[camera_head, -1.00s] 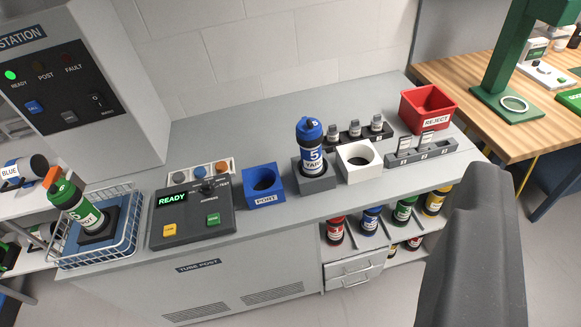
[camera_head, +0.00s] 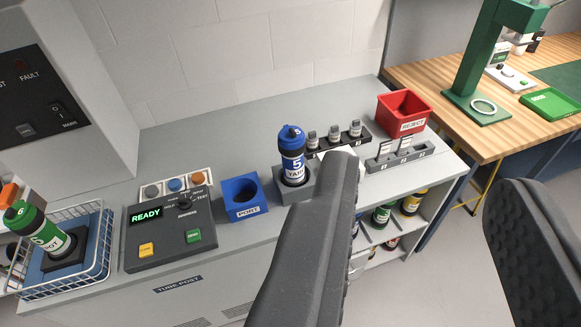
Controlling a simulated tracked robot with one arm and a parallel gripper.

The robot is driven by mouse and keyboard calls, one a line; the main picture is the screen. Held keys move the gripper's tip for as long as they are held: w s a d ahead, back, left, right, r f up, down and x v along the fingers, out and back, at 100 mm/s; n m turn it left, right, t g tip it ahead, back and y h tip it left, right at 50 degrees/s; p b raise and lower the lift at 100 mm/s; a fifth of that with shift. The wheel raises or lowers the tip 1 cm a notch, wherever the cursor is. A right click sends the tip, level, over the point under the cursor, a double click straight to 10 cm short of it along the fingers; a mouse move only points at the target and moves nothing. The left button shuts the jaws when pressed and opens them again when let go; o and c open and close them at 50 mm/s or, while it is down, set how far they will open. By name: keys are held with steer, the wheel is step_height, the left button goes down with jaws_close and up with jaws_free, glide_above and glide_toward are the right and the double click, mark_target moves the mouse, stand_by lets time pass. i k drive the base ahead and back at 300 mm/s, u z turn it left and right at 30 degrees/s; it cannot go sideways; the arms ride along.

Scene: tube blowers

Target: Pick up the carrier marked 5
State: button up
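The right finger is at the right edge. The left finger hides most of the white holder (camera_head: 343,157).
A blue PORT holder (camera_head: 243,207) and a READY control panel (camera_head: 172,238) stand left of the carrier. A green carrier (camera_head: 38,230) sits in a wire basket (camera_head: 103,262). A row of grey clips (camera_head: 334,133), a grey rack (camera_head: 400,157) and a red REJECT bin (camera_head: 404,117) are right.

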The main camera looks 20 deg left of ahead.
mark_target(294, 176)
steer(key=i, duration=0.9)
